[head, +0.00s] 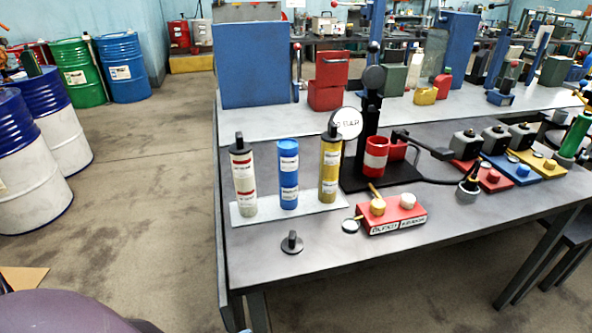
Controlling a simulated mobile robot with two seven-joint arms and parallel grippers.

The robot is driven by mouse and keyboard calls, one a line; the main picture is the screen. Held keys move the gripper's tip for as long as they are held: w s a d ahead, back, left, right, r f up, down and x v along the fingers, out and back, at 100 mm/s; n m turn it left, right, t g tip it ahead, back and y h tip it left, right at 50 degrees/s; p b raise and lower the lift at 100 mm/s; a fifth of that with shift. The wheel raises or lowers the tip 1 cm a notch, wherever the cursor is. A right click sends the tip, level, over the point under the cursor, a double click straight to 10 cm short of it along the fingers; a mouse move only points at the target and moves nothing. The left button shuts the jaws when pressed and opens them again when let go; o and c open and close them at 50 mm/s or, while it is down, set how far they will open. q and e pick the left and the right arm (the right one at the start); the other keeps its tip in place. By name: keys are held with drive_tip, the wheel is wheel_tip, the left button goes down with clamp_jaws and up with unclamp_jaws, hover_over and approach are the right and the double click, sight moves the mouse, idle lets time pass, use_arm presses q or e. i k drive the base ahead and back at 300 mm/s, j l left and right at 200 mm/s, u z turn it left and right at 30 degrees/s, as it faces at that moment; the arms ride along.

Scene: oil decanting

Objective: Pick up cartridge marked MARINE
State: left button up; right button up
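Three upright cartridges stand in a row on a pale strip (308,208) at the left of the near table. The left one is off-white with red bands (243,185) and a black top. The middle one is blue with white labels (288,176). The right one is yellow with white labels (329,172) and a dark top. The label print is too small to read, so I cannot tell which is marked MARINE. Neither of my grippers is in view.
A black stand (371,125) holding a red-and-white can (376,156) is right of the cartridges. A red block with knobs (392,215) and a small black knobbed disc (292,243) lie in front. Coloured valve blocks (522,172) are at right. Drums (31,160) stand on the left floor.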

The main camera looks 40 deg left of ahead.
sight(287, 149)
drive_tip(key=k+j+u, duration=0.1)
drive_tip(key=j+u, duration=0.2)
drive_tip(key=u, duration=0.2)
drive_tip(key=j+u, duration=0.3)
drive_tip(key=u, duration=0.15)
